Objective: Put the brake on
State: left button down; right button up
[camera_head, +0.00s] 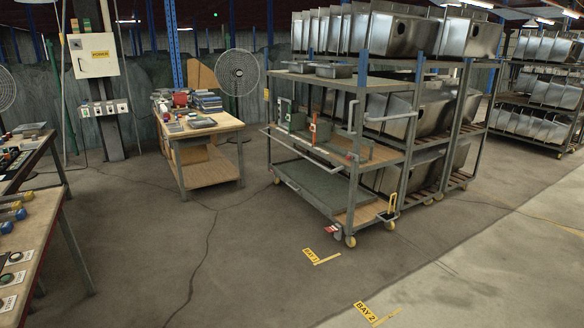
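A grey multi-shelf cart (318,187) stands on the concrete floor in the middle of the head view. It has pale push bars and caster wheels; one front caster (350,241) shows at its near corner. A small red and white part (332,230) sits low beside that corner, like a pedal or tag. A yellow upright loop (392,202) stands at the lower right corner, above another caster (390,225). Which of these is the brake, and its position, I cannot tell at this size. Neither of my grippers is in view.
Racks of steel sinks (403,35) stand close behind and right of the cart. A wooden workbench (203,128) stands left of it, and more benches (30,225) line the left edge. Floor labels BAY 1 (311,256) and BAY 2 (365,311) lie in front. The foreground floor is clear.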

aim_at(331, 229)
jog(key=i, duration=1.2)
jog(key=i+j+z, duration=0.1)
jog(key=i, duration=1.1)
